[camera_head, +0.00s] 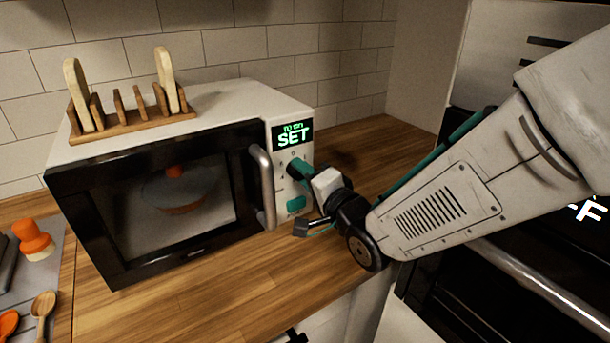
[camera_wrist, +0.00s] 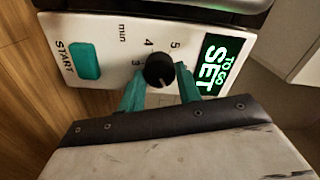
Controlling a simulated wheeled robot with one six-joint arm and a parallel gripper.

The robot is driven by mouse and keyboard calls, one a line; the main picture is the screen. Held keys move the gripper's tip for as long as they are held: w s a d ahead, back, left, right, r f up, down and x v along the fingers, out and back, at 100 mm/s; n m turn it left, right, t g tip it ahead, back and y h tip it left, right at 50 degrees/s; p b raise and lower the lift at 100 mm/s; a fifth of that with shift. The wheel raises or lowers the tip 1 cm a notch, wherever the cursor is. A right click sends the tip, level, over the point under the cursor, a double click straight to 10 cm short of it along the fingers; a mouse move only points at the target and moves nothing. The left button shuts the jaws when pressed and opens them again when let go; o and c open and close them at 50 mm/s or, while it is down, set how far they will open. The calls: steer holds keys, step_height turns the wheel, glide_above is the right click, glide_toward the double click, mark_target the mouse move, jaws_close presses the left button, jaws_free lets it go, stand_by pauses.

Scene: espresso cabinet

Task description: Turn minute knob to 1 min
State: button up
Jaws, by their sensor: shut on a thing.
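The black round minute knob (camera_wrist: 158,68) sits on the white control panel of the microwave (camera_head: 190,190). In the wrist view the printed numbers 3, 4 and 5 and the word "min" show around it; the knob's exact pointer direction is hard to read. My gripper (camera_wrist: 161,76) has its teal fingers shut on the knob, one on each side. In the head view my gripper (camera_head: 294,166) reaches the panel from the right and hides the knob. The display (camera_head: 292,135) reads "SET" in green, with a smaller line above. The teal START button (camera_head: 296,204) is below the knob.
The microwave's door handle (camera_head: 263,187) stands close to the left of my gripper. A wooden rack (camera_head: 132,122) is on top of the microwave. Orange and wooden utensils (camera_head: 42,303) lie at the far left. The wooden counter (camera_head: 230,282) in front is clear.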

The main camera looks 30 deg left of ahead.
steer(key=shift+f, duration=0.1)
steer(key=o, duration=1)
steer(key=shift+s+d, duration=0.1)
steer(key=shift+d, duration=0.05)
steer(key=v, duration=0.7)
steer(key=shift+s+d, duration=0.15)
steer(key=shift+d, duration=0.1)
